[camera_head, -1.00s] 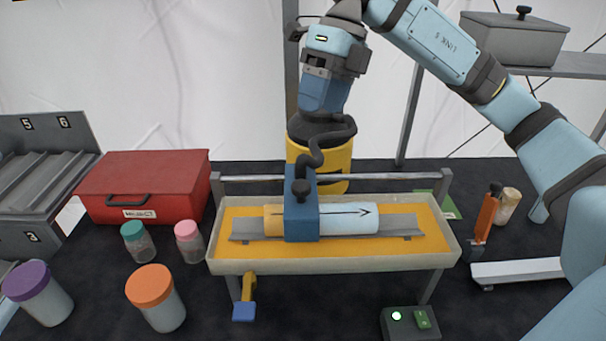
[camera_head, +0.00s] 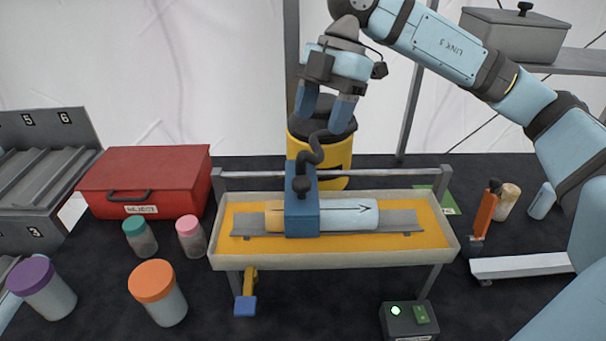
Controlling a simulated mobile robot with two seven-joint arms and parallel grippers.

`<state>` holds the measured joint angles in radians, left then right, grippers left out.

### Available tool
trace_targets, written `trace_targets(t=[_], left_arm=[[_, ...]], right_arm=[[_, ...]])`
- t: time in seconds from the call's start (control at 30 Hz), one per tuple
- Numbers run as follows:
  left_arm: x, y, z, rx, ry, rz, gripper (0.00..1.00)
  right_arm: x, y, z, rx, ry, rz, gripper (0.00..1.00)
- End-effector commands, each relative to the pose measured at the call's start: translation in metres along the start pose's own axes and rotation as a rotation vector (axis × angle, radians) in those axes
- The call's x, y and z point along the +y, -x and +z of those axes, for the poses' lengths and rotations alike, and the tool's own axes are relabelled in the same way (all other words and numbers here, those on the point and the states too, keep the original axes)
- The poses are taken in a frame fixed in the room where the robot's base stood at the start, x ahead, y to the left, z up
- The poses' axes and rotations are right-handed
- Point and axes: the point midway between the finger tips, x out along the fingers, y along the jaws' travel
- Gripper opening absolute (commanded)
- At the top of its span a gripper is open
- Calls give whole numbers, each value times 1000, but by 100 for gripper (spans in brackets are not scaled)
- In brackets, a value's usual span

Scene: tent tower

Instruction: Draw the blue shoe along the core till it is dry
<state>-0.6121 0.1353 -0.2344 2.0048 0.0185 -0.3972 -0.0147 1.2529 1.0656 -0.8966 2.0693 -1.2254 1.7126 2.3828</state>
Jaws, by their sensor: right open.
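The blue shoe (camera_head: 301,222) is a blue block straddling the core, left of its middle, with a dark knob on its front. A dark curved hose rises from its top. My right gripper (camera_head: 324,108) is open and empty, pointing down above the shoe and hose, apart from the shoe. My left gripper is not in view.
The cradle sits in a yellow-floored tray (camera_head: 335,260) with a rail behind. A yellow drum (camera_head: 334,168) stands behind it. A red box (camera_head: 147,182) and several lidded jars are left. An orange-handled tool (camera_head: 484,217) and grey shelf box (camera_head: 514,36) are right. A lit control box (camera_head: 409,319) is in front.

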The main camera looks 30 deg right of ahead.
Motion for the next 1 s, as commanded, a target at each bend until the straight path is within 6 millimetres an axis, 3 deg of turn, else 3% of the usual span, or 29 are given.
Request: trace_targets(t=[0.3, 0.5, 0.7, 0.97, 1.0], left_arm=[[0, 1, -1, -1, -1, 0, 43], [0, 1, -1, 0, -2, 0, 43], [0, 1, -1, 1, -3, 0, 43], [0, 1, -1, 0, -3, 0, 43], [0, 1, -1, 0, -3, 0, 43]], right_arm=[[-1, -69, 0, 0, 2, -5, 60], [0, -98, 0, 0, 2, -2, 60], [0, -111, 0, 0, 2, -1, 60], [0, -111, 0, 0, 2, -1, 60], [0, -111, 0, 0, 2, -1, 51]])
